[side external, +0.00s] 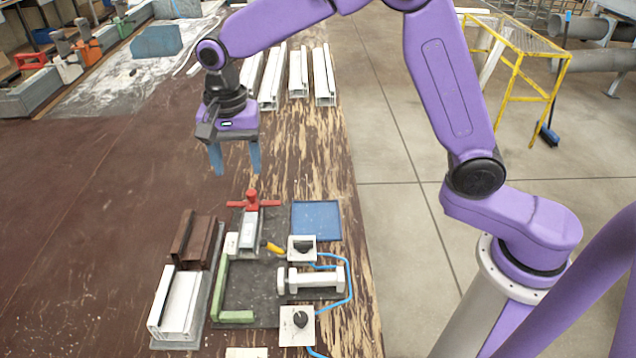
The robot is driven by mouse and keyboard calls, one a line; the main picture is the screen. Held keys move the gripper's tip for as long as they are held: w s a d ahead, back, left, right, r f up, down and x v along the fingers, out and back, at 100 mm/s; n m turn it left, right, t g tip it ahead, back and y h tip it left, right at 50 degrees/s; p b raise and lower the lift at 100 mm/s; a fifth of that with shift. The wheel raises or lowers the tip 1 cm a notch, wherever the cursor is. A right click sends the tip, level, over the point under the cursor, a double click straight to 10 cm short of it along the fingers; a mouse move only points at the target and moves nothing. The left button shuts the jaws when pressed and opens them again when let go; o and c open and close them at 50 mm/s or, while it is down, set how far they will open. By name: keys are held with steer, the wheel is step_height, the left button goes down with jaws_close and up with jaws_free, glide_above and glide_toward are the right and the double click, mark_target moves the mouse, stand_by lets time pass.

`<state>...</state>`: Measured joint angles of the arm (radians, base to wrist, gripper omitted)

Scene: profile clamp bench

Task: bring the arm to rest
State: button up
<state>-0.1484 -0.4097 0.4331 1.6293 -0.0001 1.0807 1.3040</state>
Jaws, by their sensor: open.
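My gripper (235,160) hangs in the air above the bench, its two blue fingers pointing down and spread apart, with nothing between them. It appears just behind and above the clamp fixture (265,290), which sits on a dark plate. The fixture has a red-handled clamp (252,203), a green L-shaped stop (222,290) and a white cylinder-like unit (312,280). A white profile piece (248,236) lies under the red clamp. My purple arm reaches in from the right.
Left of the fixture, a grey tray (197,343) holds a brown profile (198,240) and a white profile (176,300). A blue flat tray (316,220) lies to the right. Blue hoses (348,290) run near the right edge. White profiles (298,73) lie behind.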

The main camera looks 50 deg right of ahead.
steer(key=s+d+n, duration=0.6)
steer(key=s+n, duration=0.1)
steer(key=s, duration=0.3)
steer(key=s+d+n, duration=0.5)
steer(key=s+n, duration=0.2)
steer(key=s, duration=0.3)
steer(key=s+d+n, duration=0.6)
steer(key=s+n, duration=0.1)
steer(key=s, duration=0.3)
steer(key=shift+s+d, duration=0.25)
steer(key=shift+d, duration=0.05)
